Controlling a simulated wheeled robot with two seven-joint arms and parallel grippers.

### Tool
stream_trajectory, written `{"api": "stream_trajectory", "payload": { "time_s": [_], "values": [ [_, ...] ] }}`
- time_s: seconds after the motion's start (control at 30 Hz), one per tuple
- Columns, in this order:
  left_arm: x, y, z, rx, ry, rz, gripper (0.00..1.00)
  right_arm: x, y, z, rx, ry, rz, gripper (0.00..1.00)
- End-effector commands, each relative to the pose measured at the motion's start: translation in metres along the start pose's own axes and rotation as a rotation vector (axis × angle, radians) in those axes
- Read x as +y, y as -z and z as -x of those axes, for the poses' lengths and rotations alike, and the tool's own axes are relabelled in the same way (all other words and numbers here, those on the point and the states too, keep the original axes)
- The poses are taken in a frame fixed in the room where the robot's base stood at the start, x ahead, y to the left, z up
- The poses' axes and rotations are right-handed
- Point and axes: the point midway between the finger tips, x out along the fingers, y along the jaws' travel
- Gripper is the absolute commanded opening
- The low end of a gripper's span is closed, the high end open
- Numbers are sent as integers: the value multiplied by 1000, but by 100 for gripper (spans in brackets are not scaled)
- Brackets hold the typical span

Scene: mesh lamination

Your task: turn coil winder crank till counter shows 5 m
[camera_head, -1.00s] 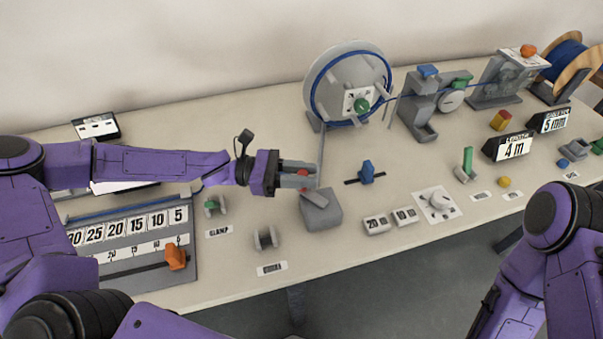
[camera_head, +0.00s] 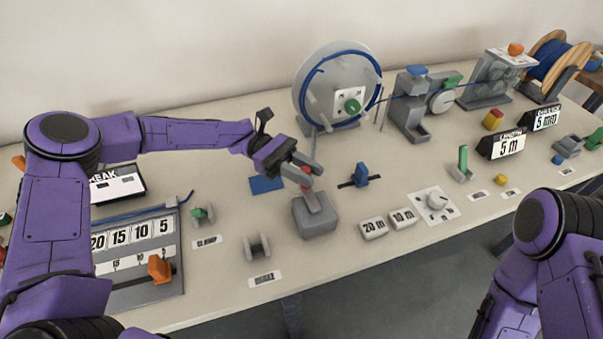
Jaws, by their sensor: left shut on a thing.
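The coil winder is a large grey disc (camera_head: 322,70) with blue cable looped around it and a green knob at its middle. In front of it a grey box (camera_head: 314,218) carries the crank (camera_head: 318,200), a short arm with a red handle. My left gripper (camera_head: 305,175) is shut on the red handle; the fingers partly hide it. The length counter (camera_head: 502,146) is a black display that reads 5 m. My right gripper is out of view; only my right arm shows at the lower right.
A cable guide (camera_head: 408,110) and a wooden cable spool (camera_head: 560,62) stand behind on the right. A blue slider (camera_head: 361,175), 20 m and 10 m blocks (camera_head: 373,228) and a dial plate (camera_head: 437,204) lie right of the crank. A scale board (camera_head: 140,255) is at left.

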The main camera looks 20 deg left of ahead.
Motion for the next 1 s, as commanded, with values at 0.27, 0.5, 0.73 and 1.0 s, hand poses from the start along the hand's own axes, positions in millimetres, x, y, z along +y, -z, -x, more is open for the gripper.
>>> {"api": "stream_trajectory", "payload": {
  "time_s": [0.27, 0.5, 0.73, 1.0],
  "values": [
    [1, 1, -1, -1, 32, 2, 0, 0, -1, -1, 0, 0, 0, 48],
    [0, 1, -1, -1, 32, 2, 0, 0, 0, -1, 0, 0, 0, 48],
    [1, 1, -1, -1, 30, 1, 46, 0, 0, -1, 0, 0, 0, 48],
    [2, 2, 12, 0, 26, -2, 46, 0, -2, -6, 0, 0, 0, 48]
  ]
}}
